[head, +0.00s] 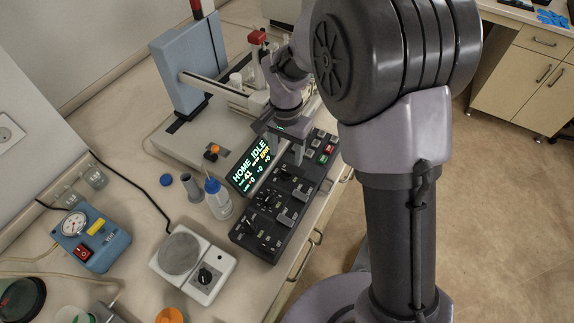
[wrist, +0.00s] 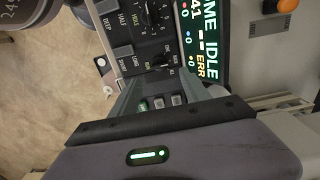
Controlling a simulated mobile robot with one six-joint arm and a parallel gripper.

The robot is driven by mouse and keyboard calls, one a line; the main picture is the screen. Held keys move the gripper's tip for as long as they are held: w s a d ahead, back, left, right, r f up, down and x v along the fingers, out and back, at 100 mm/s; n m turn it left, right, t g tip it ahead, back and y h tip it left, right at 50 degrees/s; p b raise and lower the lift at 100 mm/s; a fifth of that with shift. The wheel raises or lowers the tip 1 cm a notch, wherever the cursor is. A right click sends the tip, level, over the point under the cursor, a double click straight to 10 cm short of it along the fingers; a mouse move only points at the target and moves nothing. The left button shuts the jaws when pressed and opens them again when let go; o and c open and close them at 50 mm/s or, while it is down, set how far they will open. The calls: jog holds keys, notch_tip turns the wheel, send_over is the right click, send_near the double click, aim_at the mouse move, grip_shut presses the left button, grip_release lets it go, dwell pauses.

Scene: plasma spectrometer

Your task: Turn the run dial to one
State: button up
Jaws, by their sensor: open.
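A black control panel (head: 262,228) with knobs and switches lies in front of a lit display (head: 250,165) reading HOME IDLE and ERR. The display also shows in the wrist view (wrist: 208,45). There, a round black dial (wrist: 153,13) with small markings sits at the top. Below it is a smaller dark control (wrist: 160,60) with tiny labels, partly hidden near my gripper. I cannot read for sure which one is the run dial. My gripper (head: 297,150) hangs over the panel's far part, open and empty. Its fingers reach up from the bottom in the wrist view (wrist: 165,88).
Several square buttons, one a red button (head: 329,149), lie near my gripper. Toggle switches stand beside the dials. A squeeze bottle (head: 217,200), a white hotplate (head: 190,270) and a blue gauge box (head: 90,240) stand left. The bench edge is right of the panel.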

aim_at(286, 171)
notch_tip(286, 171, down, 7)
jog(key=shift+f+b, duration=0.15)
jog(key=shift+b, duration=0.6)
jog(key=shift+c, duration=0.4)
grip_shut()
